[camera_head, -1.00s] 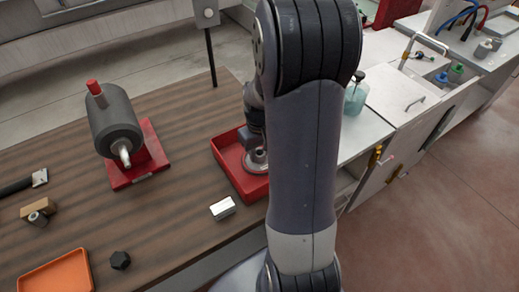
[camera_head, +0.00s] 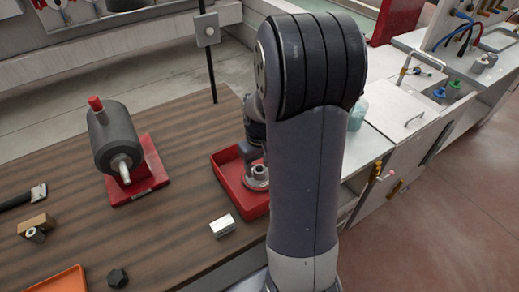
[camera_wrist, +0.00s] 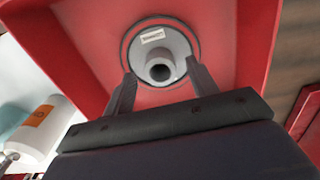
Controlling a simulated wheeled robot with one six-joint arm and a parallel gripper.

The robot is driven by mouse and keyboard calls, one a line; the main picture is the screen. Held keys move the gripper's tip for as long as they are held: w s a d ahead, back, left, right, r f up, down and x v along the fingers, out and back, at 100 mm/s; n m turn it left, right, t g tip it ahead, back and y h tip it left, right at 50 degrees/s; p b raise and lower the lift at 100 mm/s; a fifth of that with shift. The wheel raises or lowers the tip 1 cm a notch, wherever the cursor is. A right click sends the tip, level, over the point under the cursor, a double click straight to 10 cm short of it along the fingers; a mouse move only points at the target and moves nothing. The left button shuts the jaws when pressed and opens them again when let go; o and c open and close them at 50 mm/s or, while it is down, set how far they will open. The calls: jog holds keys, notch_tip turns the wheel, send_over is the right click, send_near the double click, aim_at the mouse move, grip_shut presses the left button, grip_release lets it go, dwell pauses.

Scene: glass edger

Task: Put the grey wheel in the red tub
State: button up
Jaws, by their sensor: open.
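The red tub (camera_head: 230,187) stands on the wooden bench, partly hidden behind my arm. It fills much of the wrist view (camera_wrist: 95,50). The grey wheel (camera_head: 259,173) is inside the tub. In the wrist view the wheel (camera_wrist: 182,48) shows as a round grey disc with a pale label and a raised hollow hub, lying on the tub floor. My gripper (camera_wrist: 162,78) is open, its two fingers on either side of the hub with gaps showing. In the head view the fingers are mostly hidden by the arm.
A dark grey motor (camera_head: 117,137) on a red base stands left of the tub. A small silver-white block (camera_head: 222,226) lies in front of it. A black hex nut (camera_head: 117,278), an orange tray (camera_head: 62,280) and a brush (camera_head: 25,197) lie at the left. A bottle (camera_wrist: 45,122) is beside the tub.

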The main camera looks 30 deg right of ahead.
notch_tip(320, 180, up, 11)
jog(key=shift+f, duration=0.2)
